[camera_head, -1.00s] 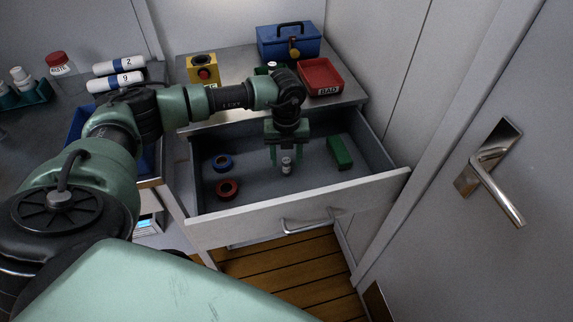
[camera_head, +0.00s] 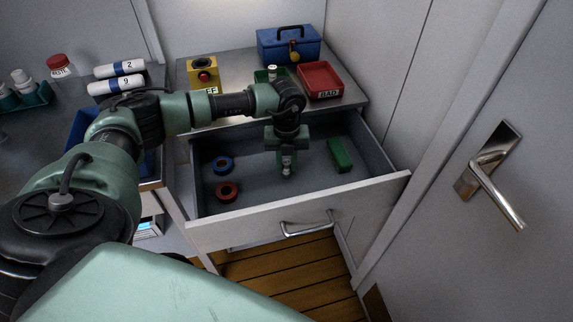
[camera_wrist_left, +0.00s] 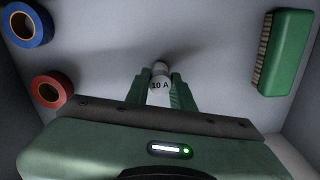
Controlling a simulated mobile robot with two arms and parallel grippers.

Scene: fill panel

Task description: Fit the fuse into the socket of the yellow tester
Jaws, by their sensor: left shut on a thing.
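The fuse (camera_head: 287,169) is a small pale cylinder in the open drawer. In the left wrist view the fuse (camera_wrist_left: 159,86) carries the mark "10 A" and has a metal end. My left gripper (camera_head: 287,158) points down into the drawer, its two green fingers shut on the fuse from both sides. I cannot tell whether the fuse still touches the drawer floor. The yellow tester (camera_head: 203,70) stands on the cabinet top at the back left, with a red knob on a dark base. My arm hides its lower part; I cannot make out the socket. My right gripper is not in view.
The drawer (camera_head: 240,224) also holds a blue ring (camera_head: 222,163), a red ring (camera_head: 227,191) and a green brush (camera_head: 340,154). A red "BAD" tray (camera_head: 322,76), a green container (camera_head: 262,76) and a blue toolbox (camera_head: 288,45) stand on the cabinet. A door handle (camera_head: 492,188) is right.

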